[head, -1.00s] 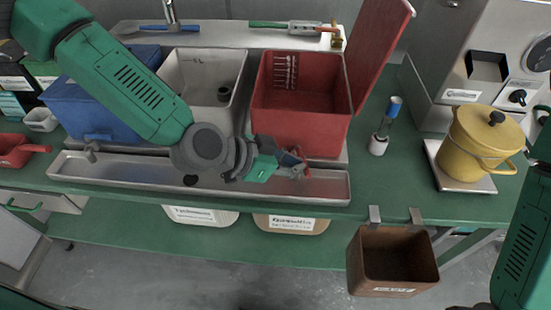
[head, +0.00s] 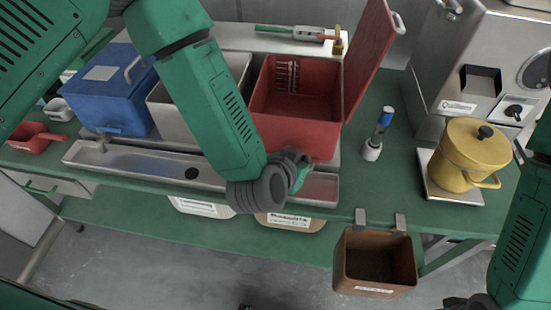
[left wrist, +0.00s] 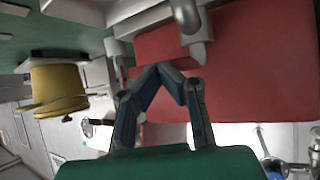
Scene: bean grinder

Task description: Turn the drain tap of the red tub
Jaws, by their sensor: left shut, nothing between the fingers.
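The red tub (head: 300,105) stands on the bench with its lid raised at the right. In the left wrist view its red wall (left wrist: 250,65) fills the upper right. A grey drain tap (left wrist: 190,25) sticks out in front of that wall. In the head view my arm and gripper hide the tap. My left gripper (head: 303,165) is at the tub's lower front. In the left wrist view its fingers (left wrist: 165,68) meet at the tips, empty, just beside the tap's end. I cannot tell whether they touch it. My right gripper is not clearly visible.
A metal trough (head: 140,165) runs below the tubs. A white tub (head: 185,100) and a blue lidded tub (head: 110,95) stand to the left. A blue-capped bottle (head: 378,135), a yellow pot (head: 470,150) and a hanging brown bin (head: 375,260) are to the right.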

